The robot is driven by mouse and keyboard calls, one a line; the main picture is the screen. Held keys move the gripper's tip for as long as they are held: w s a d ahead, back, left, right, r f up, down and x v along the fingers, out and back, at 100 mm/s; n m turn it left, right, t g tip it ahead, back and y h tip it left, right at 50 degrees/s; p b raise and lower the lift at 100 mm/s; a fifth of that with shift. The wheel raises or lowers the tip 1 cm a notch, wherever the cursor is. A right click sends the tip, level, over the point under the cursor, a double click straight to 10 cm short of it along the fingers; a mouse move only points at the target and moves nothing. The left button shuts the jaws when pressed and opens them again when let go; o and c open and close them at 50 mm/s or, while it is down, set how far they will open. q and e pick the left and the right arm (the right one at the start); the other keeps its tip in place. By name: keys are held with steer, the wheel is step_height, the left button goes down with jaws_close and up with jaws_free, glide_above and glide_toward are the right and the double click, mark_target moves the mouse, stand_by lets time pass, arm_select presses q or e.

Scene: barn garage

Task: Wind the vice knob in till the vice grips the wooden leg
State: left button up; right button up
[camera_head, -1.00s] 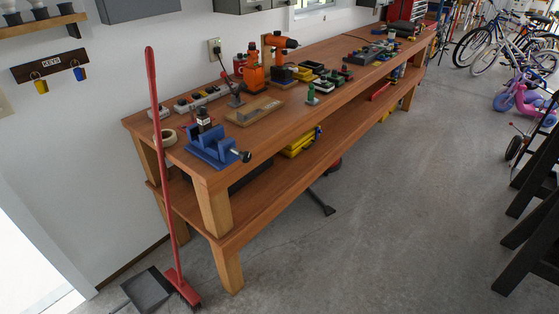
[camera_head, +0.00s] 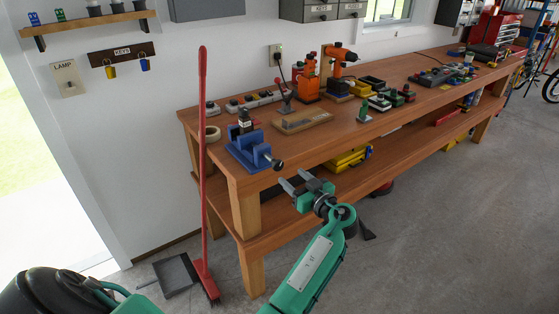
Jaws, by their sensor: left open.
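The blue vice (camera_head: 246,155) sits at the near left end of the workbench top. Its dark round knob (camera_head: 277,165) sticks out on the right, past the bench's front edge. I cannot make out a separate wooden leg between the vice jaws at this size. My left gripper (camera_head: 293,182) is open and empty, in front of the bench's front edge. Its fingers point left, a little below and right of the knob, and look apart from it. My right gripper is not in view.
The workbench (camera_head: 400,87) carries a wooden board (camera_head: 302,122), an orange tool (camera_head: 306,84) and small boxes behind the vice. A red broom (camera_head: 203,150) leans at its left end by a dustpan (camera_head: 177,275).

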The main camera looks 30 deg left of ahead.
mark_target(279, 166)
arm_select(q)
steer(key=x, duration=0.2)
steer(key=p+x, duration=0.1)
steer(key=x, duration=0.1)
steer(key=shift+r, duration=0.2)
steer(key=p+x, duration=0.2)
steer(key=x, duration=0.3)
steer(key=shift+w+a+f, duration=0.15)
steer(key=shift+w+a, duration=0.05)
steer(key=shift+a, duration=0.1)
steer(key=shift+w+a+f, duration=0.1)
steer(key=shift+w+a, duration=0.1)
steer(key=shift+a, duration=0.25)
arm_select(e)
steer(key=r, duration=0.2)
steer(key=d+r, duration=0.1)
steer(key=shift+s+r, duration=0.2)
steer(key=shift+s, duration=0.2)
arm_select(q)
steer(key=c, duration=0.8)
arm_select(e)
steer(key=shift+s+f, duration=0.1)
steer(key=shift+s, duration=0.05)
